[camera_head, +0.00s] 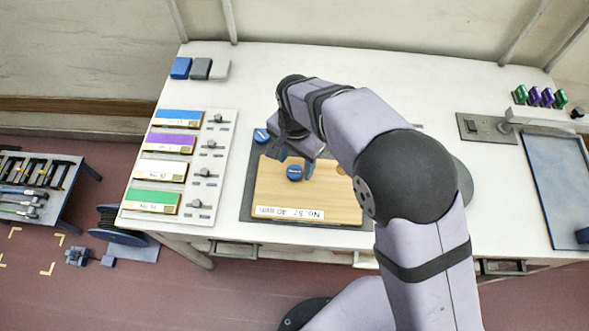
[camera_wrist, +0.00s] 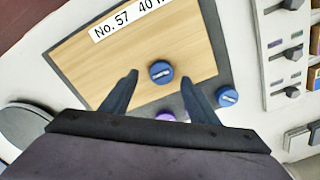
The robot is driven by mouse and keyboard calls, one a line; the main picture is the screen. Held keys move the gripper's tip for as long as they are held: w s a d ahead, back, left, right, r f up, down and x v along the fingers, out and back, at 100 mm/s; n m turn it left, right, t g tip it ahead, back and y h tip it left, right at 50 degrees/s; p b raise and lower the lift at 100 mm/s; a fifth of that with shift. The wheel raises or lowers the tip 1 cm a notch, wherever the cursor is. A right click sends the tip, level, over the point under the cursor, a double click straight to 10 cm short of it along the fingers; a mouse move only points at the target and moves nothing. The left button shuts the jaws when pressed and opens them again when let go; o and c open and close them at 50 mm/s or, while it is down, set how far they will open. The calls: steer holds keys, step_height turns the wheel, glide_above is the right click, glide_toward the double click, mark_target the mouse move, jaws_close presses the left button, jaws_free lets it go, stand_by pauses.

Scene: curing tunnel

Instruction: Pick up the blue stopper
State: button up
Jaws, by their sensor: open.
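A round blue stopper (camera_head: 294,172) with a pale label stands on the wooden board (camera_head: 270,195). In the wrist view this stopper (camera_wrist: 161,72) lies between and just beyond my fingertips. My gripper (camera_head: 297,160) is open and empty above the board; its two fingers (camera_wrist: 160,78) are spread either side of the stopper in the wrist view. A second blue stopper (camera_head: 261,135) sits on the dark mat (camera_head: 247,200), off the board's corner; it also shows in the wrist view (camera_wrist: 227,97). A purple stopper (camera_wrist: 165,117) is partly hidden by my gripper.
The board carries a label reading "No. 57 40 mm" (camera_head: 290,212). Left of the mat is a panel with coloured blocks and sliders (camera_head: 215,150). A dark tray (camera_head: 560,180) and green and purple clips (camera_head: 540,97) are at the right. The back of the white table is mostly clear.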

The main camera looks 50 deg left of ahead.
steer(key=shift+a+f+p, duration=0.1)
steer(key=shift+f+p, duration=0.45)
steer(key=shift+f, duration=1.05)
steer(key=shift+c, duration=0.3)
steer(key=c, duration=1.1)
steer(key=shift+o, duration=0.2)
steer(key=shift+r, duration=0.1)
step_height(320, 180, up, 10)
steer(key=b, duration=0.3)
steer(key=shift+r, duration=0.2)
step_height(320, 180, up, 5)
steer(key=p, duration=0.4)
glide_above(295, 171)
steer(key=shift+f, duration=0.2)
